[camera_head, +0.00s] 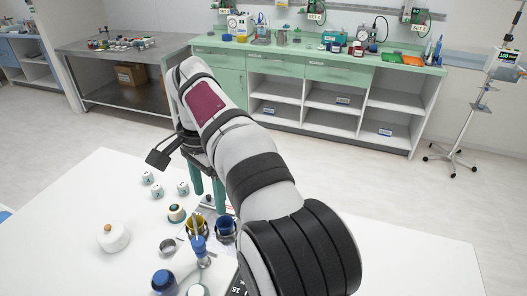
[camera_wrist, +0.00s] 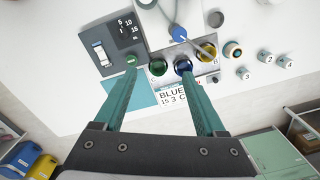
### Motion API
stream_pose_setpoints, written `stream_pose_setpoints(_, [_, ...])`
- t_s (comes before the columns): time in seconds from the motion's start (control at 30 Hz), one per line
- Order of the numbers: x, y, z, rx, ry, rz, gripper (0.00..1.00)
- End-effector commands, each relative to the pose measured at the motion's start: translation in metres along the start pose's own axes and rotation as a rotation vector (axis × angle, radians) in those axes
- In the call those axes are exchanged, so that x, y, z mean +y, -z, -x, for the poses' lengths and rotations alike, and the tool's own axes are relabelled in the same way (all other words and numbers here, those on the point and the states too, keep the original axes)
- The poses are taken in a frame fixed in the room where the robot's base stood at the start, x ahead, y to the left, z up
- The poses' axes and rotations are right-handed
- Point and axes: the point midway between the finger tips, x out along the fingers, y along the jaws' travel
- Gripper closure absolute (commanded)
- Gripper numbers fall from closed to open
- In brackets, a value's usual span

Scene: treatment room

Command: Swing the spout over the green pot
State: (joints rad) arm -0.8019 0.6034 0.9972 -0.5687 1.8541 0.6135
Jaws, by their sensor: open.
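The green pot (camera_wrist: 158,67) shows in the wrist view between the ends of my fingers; my arm hides it in the head view. The blue pot (camera_wrist: 183,67) and yellow pot (camera_wrist: 207,51) stand to its right; both also show in the head view, blue (camera_head: 225,229) and yellow (camera_head: 195,225). The spout (camera_wrist: 193,44) is a thin grey bar running from a blue-capped post (camera_wrist: 178,33) toward the blue and yellow pots. The post also shows in the head view (camera_head: 199,247). My gripper (camera_wrist: 160,69) is open and empty, with teal fingers pointing toward the pot row.
A black numbered panel (camera_wrist: 127,32) is at the left.

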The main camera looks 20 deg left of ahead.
Motion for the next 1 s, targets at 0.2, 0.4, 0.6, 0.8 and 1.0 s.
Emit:
stream_pose_setpoints(0.2, [-0.041, -0.031, -0.022, 0.015, 0.003, -0.001, 0.27])
stream_pose_setpoints(0.4, [-0.040, -0.030, -0.072, 0.012, 0.001, -0.001, 0.27])
stream_pose_setpoints(0.6, [-0.041, -0.029, -0.130, 0.013, 0.003, -0.001, 0.27])
stream_pose_setpoints(0.8, [-0.042, -0.028, -0.164, 0.013, 0.005, -0.001, 0.27])
stream_pose_setpoints(1.0, [-0.042, -0.028, -0.173, 0.014, 0.007, -0.001, 0.27])
